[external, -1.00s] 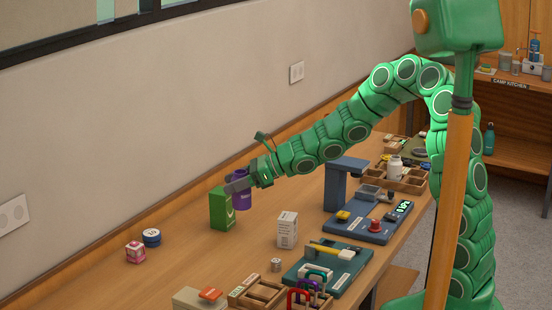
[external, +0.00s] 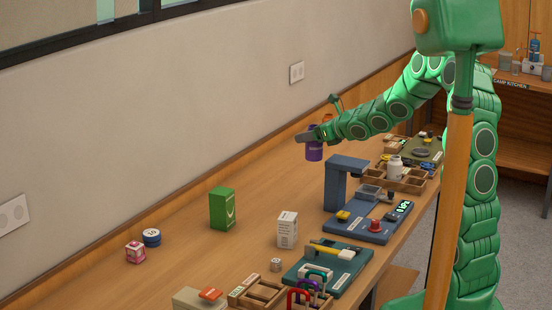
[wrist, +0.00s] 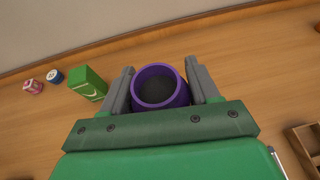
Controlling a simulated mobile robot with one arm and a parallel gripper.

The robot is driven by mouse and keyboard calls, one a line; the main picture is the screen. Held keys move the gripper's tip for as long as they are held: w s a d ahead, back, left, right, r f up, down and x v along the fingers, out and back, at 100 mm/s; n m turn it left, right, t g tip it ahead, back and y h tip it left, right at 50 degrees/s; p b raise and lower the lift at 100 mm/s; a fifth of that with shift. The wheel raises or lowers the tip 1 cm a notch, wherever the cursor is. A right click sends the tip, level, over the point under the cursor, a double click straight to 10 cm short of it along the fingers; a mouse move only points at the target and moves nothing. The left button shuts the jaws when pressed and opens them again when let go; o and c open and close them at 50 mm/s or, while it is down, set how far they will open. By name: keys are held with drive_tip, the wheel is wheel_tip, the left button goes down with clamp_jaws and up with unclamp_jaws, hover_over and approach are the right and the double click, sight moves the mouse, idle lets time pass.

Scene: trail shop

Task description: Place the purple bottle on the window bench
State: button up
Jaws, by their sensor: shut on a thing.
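The purple bottle (external: 314,150) is held in my gripper (external: 310,138), above the wooden bench (external: 262,190) under the window. In the wrist view the purple bottle (wrist: 160,88) sits between the two grey fingers of my gripper (wrist: 160,85), its round open-looking top facing the camera. My gripper is shut on it. The bottle looks upright and its lower end appears clear of the bench top, though the gap is hard to judge.
A green box (external: 222,208) stands left of the bottle. A white carton (external: 287,230), a blue stand (external: 345,185) and wooden trays (external: 258,292) line the front. A pink box (external: 135,252) and blue tin (external: 151,237) are further left. Bench space along the wall is free.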

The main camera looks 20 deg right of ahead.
drive_tip(key=w+d+r+m+t+h, duration=0.1)
drive_tip(key=d+m+h, duration=0.1)
drive_tip(key=d, duration=0.7)
drive_tip(key=w+d+r+m+t+h, duration=0.1)
drive_tip(key=w+d+m+h, duration=0.1)
drive_tip(key=d, duration=0.7)
drive_tip(key=shift+w+d+f+n+g+y, duration=0.25)
drive_tip(key=shift+w+d+f+n+y, duration=0.25)
drive_tip(key=shift+w+f, duration=2.6)
drive_tip(key=shift+w+d+f+n+g+y, duration=0.25)
drive_tip(key=shift+w+f+n+y, duration=0.35)
drive_tip(key=shift+w+f, duration=2.45)
drive_tip(key=shift+w+d+f+n+g+y, duration=0.2)
drive_tip(key=shift+w+d+f+n+y, duration=0.3)
drive_tip(key=shift+w+f, duration=2.6)
drive_tip(key=shift+s+a+f, duration=0.1)
drive_tip(key=shift+s+f, duration=0.5)
drive_tip(key=shift+f, duration=0.1)
drive_tip(key=o, duration=1.3)
